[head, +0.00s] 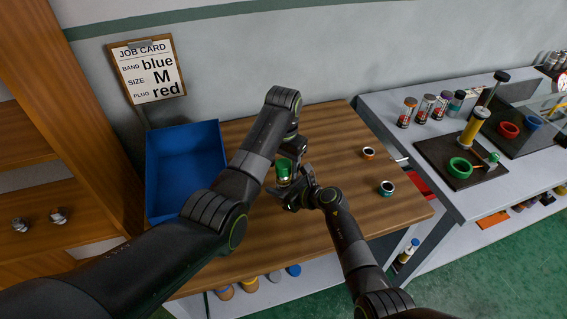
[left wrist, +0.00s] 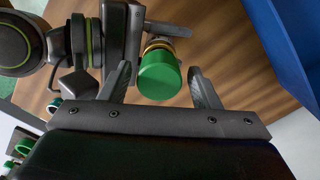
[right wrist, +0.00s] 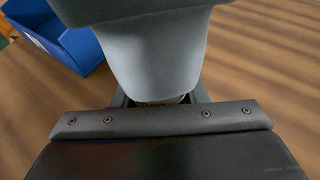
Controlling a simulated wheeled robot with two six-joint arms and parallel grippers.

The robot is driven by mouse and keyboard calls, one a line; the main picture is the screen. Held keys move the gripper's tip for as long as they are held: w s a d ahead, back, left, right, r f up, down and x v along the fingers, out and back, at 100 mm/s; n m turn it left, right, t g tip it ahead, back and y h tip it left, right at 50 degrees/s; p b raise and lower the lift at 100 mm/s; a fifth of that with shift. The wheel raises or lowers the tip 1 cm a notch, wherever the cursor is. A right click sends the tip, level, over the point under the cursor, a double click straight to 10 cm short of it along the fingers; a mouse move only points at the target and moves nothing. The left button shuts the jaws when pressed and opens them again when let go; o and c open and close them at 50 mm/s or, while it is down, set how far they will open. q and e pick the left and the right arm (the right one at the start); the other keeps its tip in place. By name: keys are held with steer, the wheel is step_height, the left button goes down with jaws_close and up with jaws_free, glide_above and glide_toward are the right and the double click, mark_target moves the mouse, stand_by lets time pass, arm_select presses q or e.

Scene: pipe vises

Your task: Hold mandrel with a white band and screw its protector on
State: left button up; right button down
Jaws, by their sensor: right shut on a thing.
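A green cap-like piece (head: 284,171) stands above the wooden table in the head view. In the left wrist view the green piece (left wrist: 160,76) sits at the near end of a part with pale and brass-coloured rings (left wrist: 158,45). My right gripper (head: 294,197) is shut on that part from the side; its fingers are mostly hidden in the right wrist view. My left gripper (left wrist: 160,69) is open, with a finger on each side of the green piece and gaps showing. Whether the part carries a white band is hard to tell.
A job card (head: 147,70) hangs on the wall. A grey bench (head: 404,143) with vises and bottles is at right.

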arm_select(q)
steer(key=shift+r, duration=2.25)
steer(key=shift+r, duration=0.1)
steer(key=shift+c, duration=0.3)
steer(key=shift+r+n, duration=0.5)
steer(key=shift+n, duration=0.5)
step_height(320, 180, up, 2)
steer(key=n, duration=0.3)
steer(key=shift+r+n, duration=0.15)
steer(key=shift+n, duration=0.25)
steer(key=shift+f, duration=4.05)
